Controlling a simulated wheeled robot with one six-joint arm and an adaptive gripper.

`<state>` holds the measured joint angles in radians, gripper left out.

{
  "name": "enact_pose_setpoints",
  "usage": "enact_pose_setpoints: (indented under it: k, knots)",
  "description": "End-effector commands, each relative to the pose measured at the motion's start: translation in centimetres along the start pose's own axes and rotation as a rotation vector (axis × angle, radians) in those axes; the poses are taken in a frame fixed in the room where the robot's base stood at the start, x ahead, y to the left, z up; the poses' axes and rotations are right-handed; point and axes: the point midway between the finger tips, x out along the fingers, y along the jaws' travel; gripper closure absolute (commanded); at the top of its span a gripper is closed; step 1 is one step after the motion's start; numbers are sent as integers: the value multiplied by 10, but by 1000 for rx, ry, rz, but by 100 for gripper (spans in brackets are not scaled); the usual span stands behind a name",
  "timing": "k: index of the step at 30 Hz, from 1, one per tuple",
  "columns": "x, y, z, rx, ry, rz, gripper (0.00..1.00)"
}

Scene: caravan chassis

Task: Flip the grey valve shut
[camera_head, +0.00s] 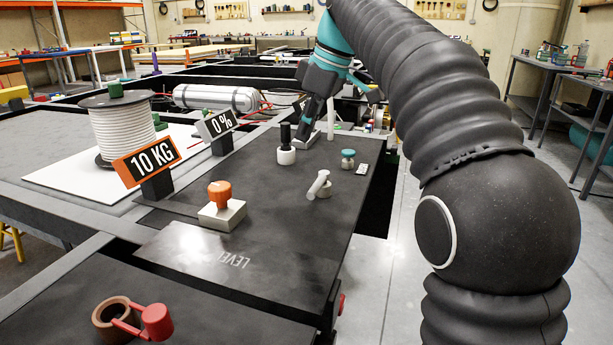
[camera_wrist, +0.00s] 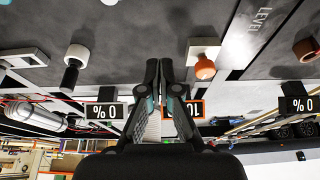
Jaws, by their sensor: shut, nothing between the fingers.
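The grey valve (camera_head: 320,186) sits on the dark panel in the head view.
A black-topped white knob (camera_head: 286,150) stands close to my gripper. A teal knob (camera_head: 348,157) stands right of it. An orange knob (camera_head: 220,193) on a pale block is nearer.

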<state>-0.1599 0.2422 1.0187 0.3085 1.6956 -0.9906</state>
Motion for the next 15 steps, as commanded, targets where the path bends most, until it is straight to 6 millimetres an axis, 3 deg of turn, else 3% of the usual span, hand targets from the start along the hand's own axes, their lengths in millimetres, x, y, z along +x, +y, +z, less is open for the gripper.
enact_pose_setpoints:
  k: [5,15]
  knots:
    - [14,-1,-1,-1,-1,-3,100]
    - [75,-3,-2,-4,-2,-5,100]
